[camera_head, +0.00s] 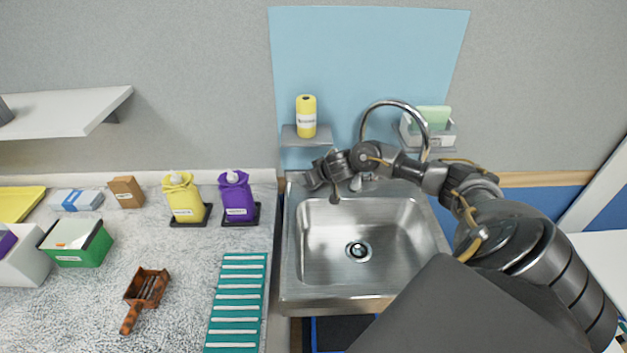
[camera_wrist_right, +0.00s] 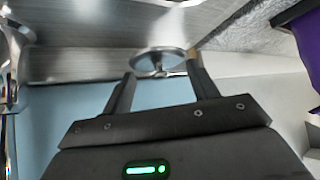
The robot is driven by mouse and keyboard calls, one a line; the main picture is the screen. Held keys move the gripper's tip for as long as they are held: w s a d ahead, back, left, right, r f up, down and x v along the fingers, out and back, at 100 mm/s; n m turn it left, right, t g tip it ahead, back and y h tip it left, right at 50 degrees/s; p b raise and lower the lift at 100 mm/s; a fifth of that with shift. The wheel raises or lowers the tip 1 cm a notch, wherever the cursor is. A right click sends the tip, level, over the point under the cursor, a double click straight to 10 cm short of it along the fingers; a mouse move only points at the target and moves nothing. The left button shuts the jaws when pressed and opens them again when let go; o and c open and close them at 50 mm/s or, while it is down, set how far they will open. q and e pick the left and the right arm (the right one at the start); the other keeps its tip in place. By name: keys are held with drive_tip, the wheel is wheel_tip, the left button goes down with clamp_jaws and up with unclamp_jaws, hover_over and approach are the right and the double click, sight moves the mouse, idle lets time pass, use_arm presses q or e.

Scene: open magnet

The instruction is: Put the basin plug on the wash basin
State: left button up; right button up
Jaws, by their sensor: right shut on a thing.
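The steel wash basin (camera_head: 318,245) sits right of the counter, with a round drain (camera_head: 359,251) in its floor. My right gripper (camera_head: 322,185) reaches in from the right, over the back left part of the basin. In the right wrist view, its two fingers (camera_wrist_right: 155,82) are closed on the basin plug (camera_wrist_right: 160,60), a shiny round metal disc. In the head view I cannot make out the plug clearly at the gripper. The brushed metal of the basin (camera_wrist_right: 85,45) fills the upper left of the wrist view. My left gripper is not in view.
A curved faucet (camera_head: 395,104) rises behind the basin, close to my right arm. A small shelf (camera_head: 305,140) with a yellow bottle (camera_head: 306,115) is above. Purple (camera_head: 237,195) and yellow (camera_head: 183,198) bottles and a teal ribbed mat (camera_head: 238,300) are left. The basin floor is empty.

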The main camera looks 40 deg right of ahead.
drive_tip(key=shift+w+d+f+p, duration=0.15)
drive_tip(key=shift+f+p, duration=0.3)
drive_tip(key=shift+f, duration=1.3)
drive_tip(key=shift+f, duration=0.15)
drive_tip(key=o, duration=0.7)
drive_tip(key=shift+r, duration=0.25)
drive_tip(key=v, duration=1.2)
drive_tip(key=shift+f, duration=0.15)
